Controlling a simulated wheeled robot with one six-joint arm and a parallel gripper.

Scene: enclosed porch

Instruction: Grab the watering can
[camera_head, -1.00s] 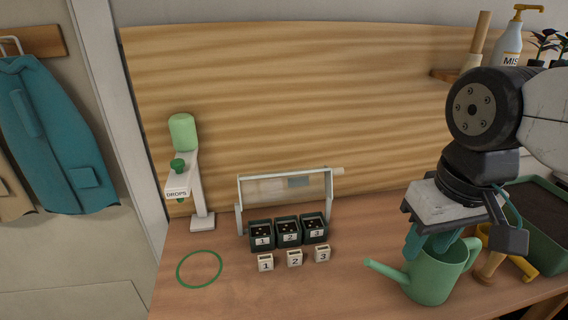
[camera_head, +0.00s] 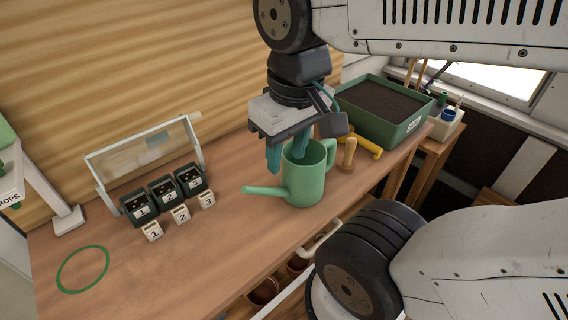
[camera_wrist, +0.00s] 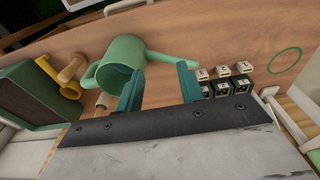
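The green watering can (camera_head: 305,182) stands upright on the wooden bench, its spout to the left and its handle to the right. In the wrist view the can (camera_wrist: 122,66) shows its open top, with the spout to the right. My gripper (camera_head: 287,160) points down at the can with its teal fingers apart. In the head view one finger is left of the can and the other overlaps its opening. In the wrist view the gripper (camera_wrist: 158,88) has nothing between its fingers; whether a fingertip is inside the rim I cannot tell.
A wooden-handled tool (camera_head: 347,158) and a yellow tool (camera_head: 364,144) lie close right of the can. A green soil tray (camera_head: 410,128) stands behind them. Numbered pots (camera_head: 164,192) with small blocks are at the left. A green ring (camera_head: 83,270) marks clear bench at front left.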

